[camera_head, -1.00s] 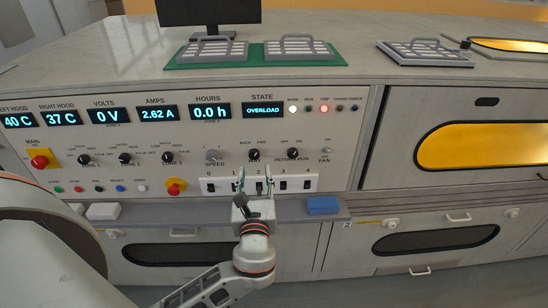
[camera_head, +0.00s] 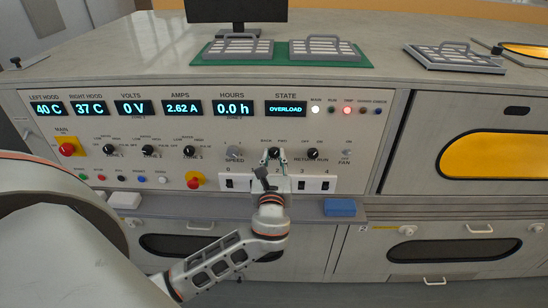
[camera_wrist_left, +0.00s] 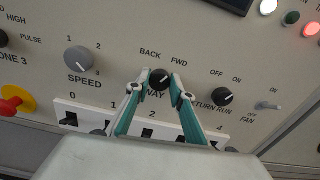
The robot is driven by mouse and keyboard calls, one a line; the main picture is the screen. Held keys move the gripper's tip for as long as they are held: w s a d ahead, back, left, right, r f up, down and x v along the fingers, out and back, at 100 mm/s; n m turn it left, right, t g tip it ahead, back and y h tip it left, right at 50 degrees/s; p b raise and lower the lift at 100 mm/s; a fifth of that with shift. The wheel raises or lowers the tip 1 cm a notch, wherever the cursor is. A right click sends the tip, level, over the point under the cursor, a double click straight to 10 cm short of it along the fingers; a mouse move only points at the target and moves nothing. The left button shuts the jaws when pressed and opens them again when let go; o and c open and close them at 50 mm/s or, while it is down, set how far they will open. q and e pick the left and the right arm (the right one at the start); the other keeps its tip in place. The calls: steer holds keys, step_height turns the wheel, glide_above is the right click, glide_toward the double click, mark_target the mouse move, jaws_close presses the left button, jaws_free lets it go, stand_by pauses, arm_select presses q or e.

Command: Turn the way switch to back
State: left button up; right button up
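The way switch is a small round black knob on the control panel, under the labels BACK and FWD. It shows best in the left wrist view (camera_wrist_left: 159,79), where its pale mark seems to lean up and right, towards FWD. My left gripper (camera_head: 274,157) is at the panel, with one fingertip on each side of the knob. In the left wrist view the two green-lined fingers (camera_wrist_left: 160,76) are apart around the knob. I cannot tell whether they touch it. In the head view the fingers partly cover the knob. My right gripper is not in view.
The speed knob (camera_wrist_left: 78,59) is to the left and the return run knob (camera_wrist_left: 222,96) to the right. A red emergency button (camera_head: 195,180) and a blue block (camera_head: 340,207) are lower down.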

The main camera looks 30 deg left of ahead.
arm_select(q)
steer(key=c, duration=0.3)
steer(key=n, duration=0.2)
steer(key=shift+f+n, duration=0.1)
steer(key=shift+n, duration=0.3)
steer(key=n, duration=0.2)
steer(key=shift+s+n, duration=0.1)
steer(key=shift+n, duration=0.2)
steer(key=n, duration=0.3)
steer(key=shift+f+n+b, duration=0.1)
steer(key=shift+n+b, duration=0.2)
steer(key=shift+b, duration=0.1)
steer(key=shift+n+b, duration=0.45)
steer(key=shift+n, duration=0.95)
steer(key=o, duration=1.1)
steer(key=shift+a, duration=0.1)
